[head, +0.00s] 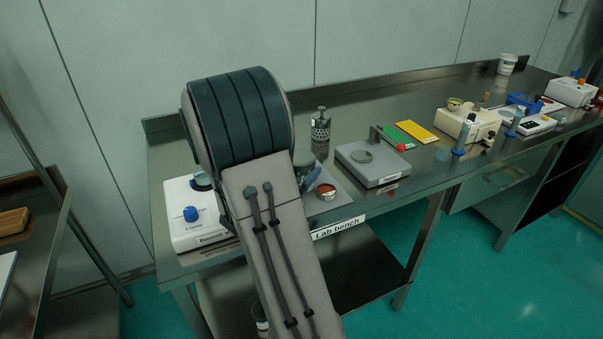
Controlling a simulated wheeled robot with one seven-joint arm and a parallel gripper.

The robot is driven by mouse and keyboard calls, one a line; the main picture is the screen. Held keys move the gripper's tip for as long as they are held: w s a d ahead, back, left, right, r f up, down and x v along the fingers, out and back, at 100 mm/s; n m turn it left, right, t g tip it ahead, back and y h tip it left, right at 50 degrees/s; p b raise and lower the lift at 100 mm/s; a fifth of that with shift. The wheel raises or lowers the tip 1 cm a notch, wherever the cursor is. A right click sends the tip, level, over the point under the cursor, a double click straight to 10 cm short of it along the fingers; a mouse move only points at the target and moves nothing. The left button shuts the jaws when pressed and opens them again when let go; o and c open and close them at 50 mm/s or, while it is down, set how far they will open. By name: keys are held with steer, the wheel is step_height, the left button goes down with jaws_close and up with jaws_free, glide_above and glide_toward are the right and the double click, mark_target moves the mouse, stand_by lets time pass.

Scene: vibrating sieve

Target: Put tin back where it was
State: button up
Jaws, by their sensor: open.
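A small round tin with a reddish top (326,191) sits on a grey plate (345,200) near the front edge of the lab bench. My arm's large links block the view to its left. A small grey and blue part of my gripper (311,176) shows past the right edge of my arm, just up and left of the tin. The gripper is open, but its fingertips are mostly hidden. I cannot tell whether it touches the tin. A white machine with a blue clamp knob (192,214) stands at the left end, partly behind my arm.
A perforated metal cylinder (320,130) stands behind the tin. A grey scale with a round pan (374,164) is to the right, with green and yellow cards (421,132) behind it. More instruments, including a cream device (468,122), stand farther right. The bench's back strip is mostly clear.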

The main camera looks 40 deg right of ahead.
mark_target(304, 154)
steer(key=x, duration=0.5)
steer(key=shift+p, duration=0.3)
steer(key=shift+a+r, duration=0.1)
steer(key=c, duration=1.3)
steer(key=shift+c, duration=0.2)
